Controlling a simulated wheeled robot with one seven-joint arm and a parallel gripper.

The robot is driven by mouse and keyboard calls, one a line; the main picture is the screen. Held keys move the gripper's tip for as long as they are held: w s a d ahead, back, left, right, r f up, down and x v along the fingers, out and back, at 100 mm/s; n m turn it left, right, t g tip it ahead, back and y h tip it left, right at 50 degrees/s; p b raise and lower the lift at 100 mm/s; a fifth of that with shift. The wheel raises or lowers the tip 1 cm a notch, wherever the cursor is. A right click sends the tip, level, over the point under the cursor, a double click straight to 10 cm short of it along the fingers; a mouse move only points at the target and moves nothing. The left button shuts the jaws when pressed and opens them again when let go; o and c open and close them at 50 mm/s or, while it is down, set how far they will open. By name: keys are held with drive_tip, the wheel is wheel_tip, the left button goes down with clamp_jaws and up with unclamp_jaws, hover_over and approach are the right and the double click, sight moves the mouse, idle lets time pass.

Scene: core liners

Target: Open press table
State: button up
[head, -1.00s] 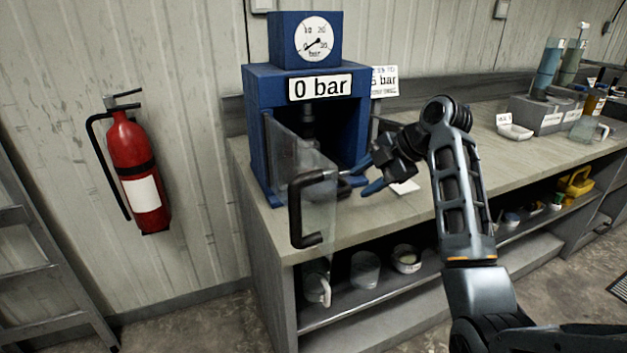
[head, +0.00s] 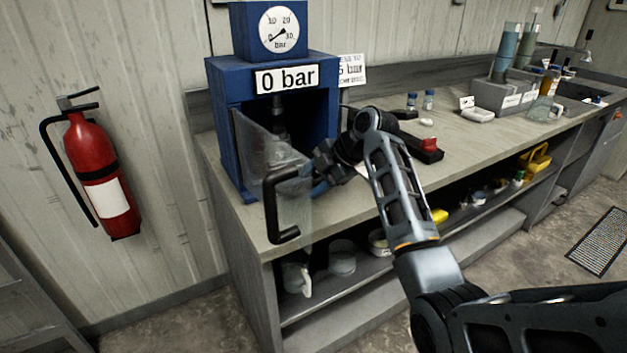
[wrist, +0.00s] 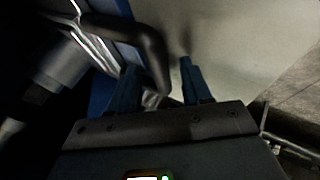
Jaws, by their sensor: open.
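The blue press (head: 222,130) stands at the left end of the bench, with a round gauge (head: 279,31) on top and a "0 bar" label (head: 287,79). Its clear door (head: 265,140) stands swung out from the front opening, which shows dark inside. A dark bent handle (head: 271,210) is on the door's outer part. My gripper (wrist: 163,84) is open beside the door. In the wrist view the handle (wrist: 150,45) reaches down close to the left finger; whether they touch is unclear. In the head view the fingertips are partly hidden near the door and handle.
The bench top (head: 390,185) has small dark items and a red one (head: 429,145) right of my arm. Glassware and a grey rack stand farther right. A shelf below holds jars and a mug. A red fire extinguisher (head: 97,175) hangs on the left wall.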

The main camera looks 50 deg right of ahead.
clamp_jaws()
idle(0.3)
idle(0.3)
